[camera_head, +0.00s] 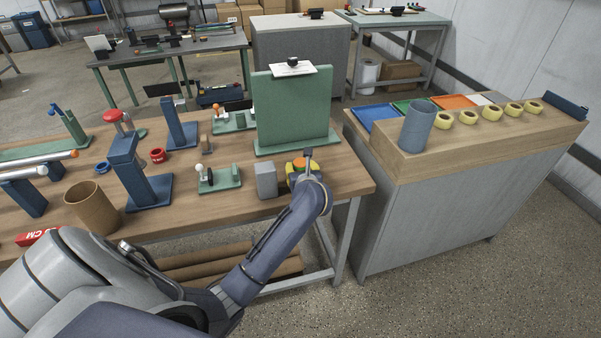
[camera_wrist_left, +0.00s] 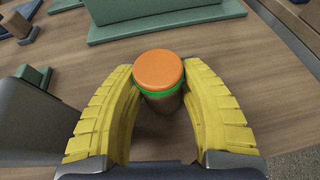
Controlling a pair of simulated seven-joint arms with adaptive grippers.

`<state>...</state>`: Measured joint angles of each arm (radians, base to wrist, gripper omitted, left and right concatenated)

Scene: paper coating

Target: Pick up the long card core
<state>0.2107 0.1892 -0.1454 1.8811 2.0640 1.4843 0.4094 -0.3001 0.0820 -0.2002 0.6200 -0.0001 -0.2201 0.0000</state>
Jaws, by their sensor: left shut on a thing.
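My left gripper (camera_head: 303,170) is at the front right of the wooden table with its yellow fingers shut around a small upright cylinder. This cylinder (camera_wrist_left: 159,69) has an orange top, a green band and a brownish body; I cannot tell whether it is a card core. It stands between both fingers in the left wrist view, close to the table top. Long brown tubes (camera_head: 215,262) lie on the shelf under the table, partly hidden by my arm. A wide, open brown card tube (camera_head: 92,207) stands at the table's left. My right gripper is not in view.
A grey block (camera_head: 266,180) stands just left of my gripper. A green upright panel (camera_head: 292,105) stands behind it. A blue stand (camera_head: 140,180) is further left. The side cabinet (camera_head: 430,215) at right carries a grey-blue cylinder (camera_head: 417,127) and several yellow rolls.

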